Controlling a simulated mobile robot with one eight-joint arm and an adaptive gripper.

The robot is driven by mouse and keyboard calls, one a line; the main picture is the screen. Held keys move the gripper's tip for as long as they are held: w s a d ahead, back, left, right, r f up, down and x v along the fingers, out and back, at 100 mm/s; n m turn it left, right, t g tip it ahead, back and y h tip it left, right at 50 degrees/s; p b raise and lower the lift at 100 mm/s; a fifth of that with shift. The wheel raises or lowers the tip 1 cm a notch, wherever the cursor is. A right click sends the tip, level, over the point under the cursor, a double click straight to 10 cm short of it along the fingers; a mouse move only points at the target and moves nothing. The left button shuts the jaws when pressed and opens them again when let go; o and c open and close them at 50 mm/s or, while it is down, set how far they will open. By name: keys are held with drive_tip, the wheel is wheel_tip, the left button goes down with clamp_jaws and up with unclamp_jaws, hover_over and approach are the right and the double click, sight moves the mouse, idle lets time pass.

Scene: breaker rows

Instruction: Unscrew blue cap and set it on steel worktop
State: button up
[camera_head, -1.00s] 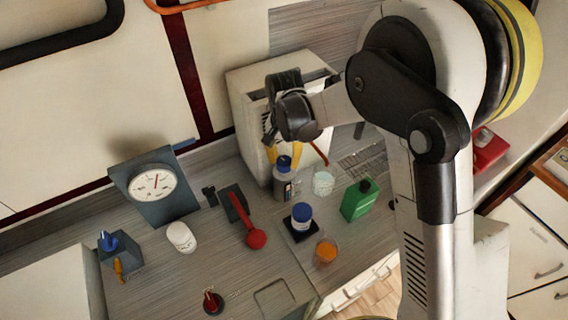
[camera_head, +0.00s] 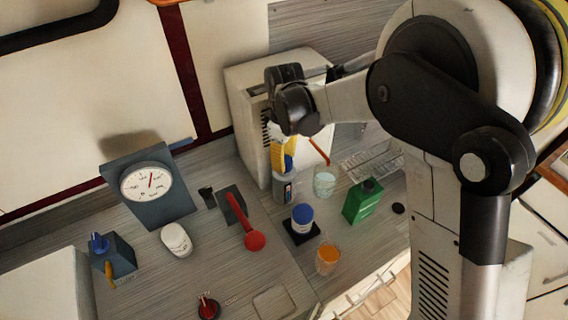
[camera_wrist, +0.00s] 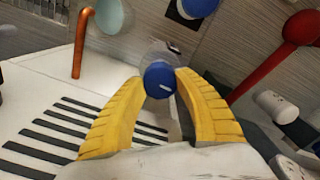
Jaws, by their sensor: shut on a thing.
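My gripper (camera_head: 285,163) is shut on the blue cap (camera_wrist: 160,80), with its yellow fingers on either side of it. The cap sits at the top of a grey bottle (camera_head: 284,187) standing upright on the grey worktop (camera_head: 225,270). The bottle is partly hidden behind the cap in the wrist view (camera_wrist: 158,53). I cannot tell whether the cap is loose on its neck. A second blue-topped jar (camera_head: 302,217) stands on a black pad, apart from my gripper.
A white vented box (camera_head: 248,105) stands close behind the bottle, with a copper pipe (camera_head: 319,151) beside it. A red-handled lever (camera_head: 252,238) and a dial gauge (camera_head: 150,184) are left.

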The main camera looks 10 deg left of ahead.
drive_tip(key=o, duration=1)
drive_tip(key=m+b, duration=0.1)
drive_tip(key=m, duration=0.3)
drive_tip(key=shift+f+m, duration=0.1)
drive_tip(key=shift+m, duration=0.2)
drive_tip(key=m+b, duration=0.1)
drive_tip(key=m, duration=1.2)
drive_tip(key=shift+m+b, duration=0.35)
drive_tip(key=shift+m, duration=0.05)
